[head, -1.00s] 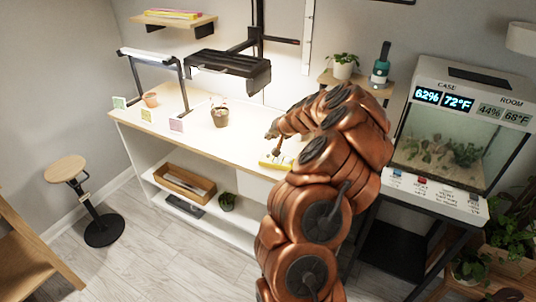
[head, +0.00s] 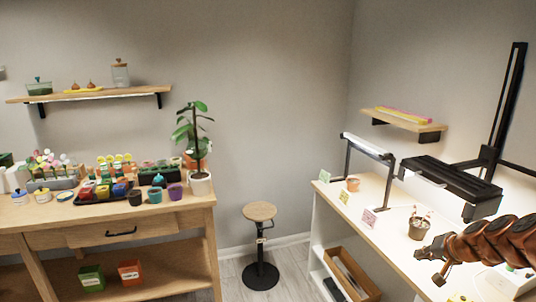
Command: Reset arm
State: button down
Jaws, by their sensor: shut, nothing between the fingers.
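My copper-coloured arm (head: 495,240) reaches in from the right edge in the head view. My gripper (head: 430,266) is at its left end, above the front part of the white bench (head: 385,235). It is small in the picture and looks shut and empty. It is just below and right of a brown pot with a small plant (head: 418,228), apart from it as far as I can tell.
A black lamp head on a post (head: 450,185) hangs over the bench. A stool (head: 260,212) stands in the corner. A wooden table (head: 160,225) at left holds a tall potted plant (head: 198,150) and several small pots. Floor shows around the stool.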

jog(key=s+a+r+n+g+y, duration=0.1)
jog(key=s+a+r+n, duration=0.1)
jog(key=a, duration=0.5)
jog(key=s+a+r+n+g+y, duration=0.1)
jog(key=s+a+r, duration=0.1)
jog(key=a, duration=0.6)
jog(key=s+a+r+n+g, duration=0.1)
jog(key=s+a+n+g, duration=0.2)
jog(key=s+a, duration=0.8)
jog(key=s+f+g+h, duration=0.2)
jog(key=s+g+h, duration=0.2)
jog(key=s, duration=2.2)
jog(key=shift+s+a+n+g, duration=0.2)
jog(key=shift+a+n+g, duration=0.25)
jog(key=shift+g, duration=0.25)
jog(key=shift+f, duration=0.1)
